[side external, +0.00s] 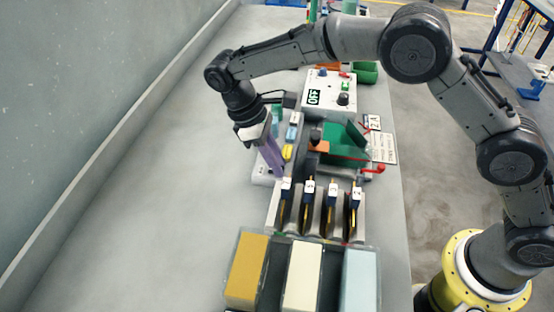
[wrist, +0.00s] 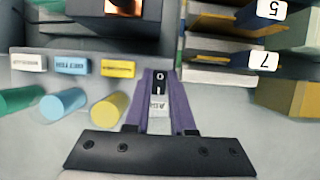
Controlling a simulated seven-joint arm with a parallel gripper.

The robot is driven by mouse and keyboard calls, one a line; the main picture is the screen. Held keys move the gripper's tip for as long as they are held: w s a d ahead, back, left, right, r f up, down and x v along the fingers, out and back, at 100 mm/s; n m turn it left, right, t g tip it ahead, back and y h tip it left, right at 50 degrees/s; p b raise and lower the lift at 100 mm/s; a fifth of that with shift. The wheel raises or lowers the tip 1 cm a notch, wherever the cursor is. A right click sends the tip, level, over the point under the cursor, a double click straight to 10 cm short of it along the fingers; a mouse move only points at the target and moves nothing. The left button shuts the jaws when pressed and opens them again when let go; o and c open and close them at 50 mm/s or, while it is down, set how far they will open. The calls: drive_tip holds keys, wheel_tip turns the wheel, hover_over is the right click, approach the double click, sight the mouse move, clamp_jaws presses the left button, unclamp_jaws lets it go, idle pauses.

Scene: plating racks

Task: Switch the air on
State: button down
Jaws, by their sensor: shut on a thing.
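In the wrist view, a black rocker switch (wrist: 158,82) marked O and I stands between my fingertips, with a small white label, seemingly AIR, beside it (wrist: 158,105). My gripper (wrist: 159,76), with purple fingers, is shut on this switch. Which way the rocker is tipped I cannot tell. In the side view my gripper (side external: 277,168) points down at the pale control box (side external: 262,180), and its fingers hide the switch there.
Green, blue (wrist: 63,104) and yellow (wrist: 108,108) round pieces sit left of the switch in the wrist view. A white unit (side external: 325,92) reads OFF. A green holder (side external: 345,140), a rack of numbered pieces (side external: 310,205) and coloured blocks (side external: 302,275) stand nearby. Bare bench lies left.

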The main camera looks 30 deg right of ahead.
drive_tip(key=c, duration=1)
unclamp_jaws()
drive_tip(key=shift+c, duration=0.2)
drive_tip(key=v, duration=1.2)
